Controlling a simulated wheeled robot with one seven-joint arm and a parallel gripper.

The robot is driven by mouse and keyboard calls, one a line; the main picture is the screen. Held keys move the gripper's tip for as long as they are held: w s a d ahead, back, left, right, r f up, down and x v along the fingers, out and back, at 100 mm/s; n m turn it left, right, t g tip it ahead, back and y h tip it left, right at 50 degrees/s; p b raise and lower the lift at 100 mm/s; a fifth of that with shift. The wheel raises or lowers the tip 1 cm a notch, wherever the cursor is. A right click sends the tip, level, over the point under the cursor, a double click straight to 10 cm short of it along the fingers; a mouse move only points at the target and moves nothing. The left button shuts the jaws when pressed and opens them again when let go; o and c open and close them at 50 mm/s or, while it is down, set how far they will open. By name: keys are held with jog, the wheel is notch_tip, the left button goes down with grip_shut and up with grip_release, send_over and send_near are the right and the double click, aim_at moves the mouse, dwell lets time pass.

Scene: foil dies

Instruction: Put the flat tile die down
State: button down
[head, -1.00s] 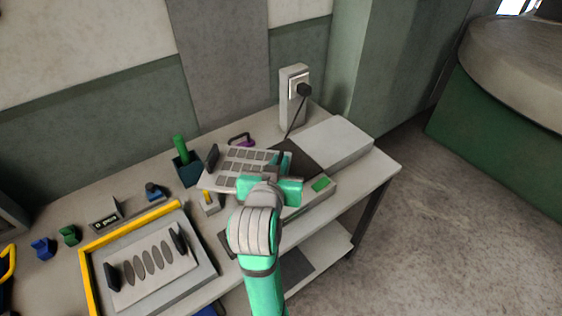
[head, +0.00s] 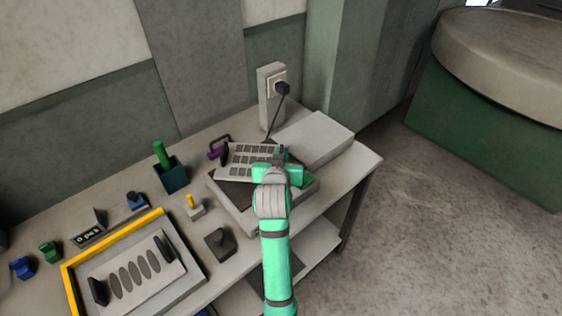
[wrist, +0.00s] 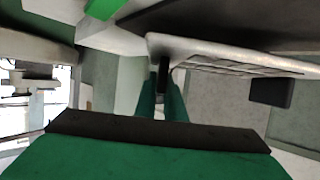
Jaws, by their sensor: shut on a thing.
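The flat tile die (head: 248,160) is a pale plate with rows of grey rectangular tiles and dark end grips. My gripper (head: 279,158) is shut on its right end in the head view. The die is over the dark top (head: 235,191) of a grey unit, towards its back; I cannot tell whether it touches. In the wrist view the die's tiled face (wrist: 235,64) spreads to the upper right from my fingers (wrist: 161,92), with a dark grip (wrist: 270,92) beyond. My gripper hides the die's right end in the head view.
A white box (head: 313,137) adjoins at the right, with a plugged socket post (head: 270,98) behind. A purple handle (head: 218,147), teal cup (head: 172,176), yellow-pegged block (head: 196,208) and dark knobbed block (head: 220,242) stand left. A yellow-edged tray (head: 110,244) holds an oval-patterned die (head: 133,272).

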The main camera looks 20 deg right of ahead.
jog(key=shift+d+f, duration=0.2)
jog(key=shift+f, duration=0.35)
jog(key=shift+d+f, duration=0.15)
jog(key=shift+f, duration=0.4)
jog(key=shift+a+f, duration=0.1)
jog(key=shift+f, duration=0.55)
jog(key=shift+f, duration=0.15)
jog(key=c, duration=1.8)
grip_release()
jog(key=shift+f, duration=0.1)
jog(key=shift+c, duration=0.2)
jog(key=shift+r, duration=0.2)
jog(key=v, duration=1.2)
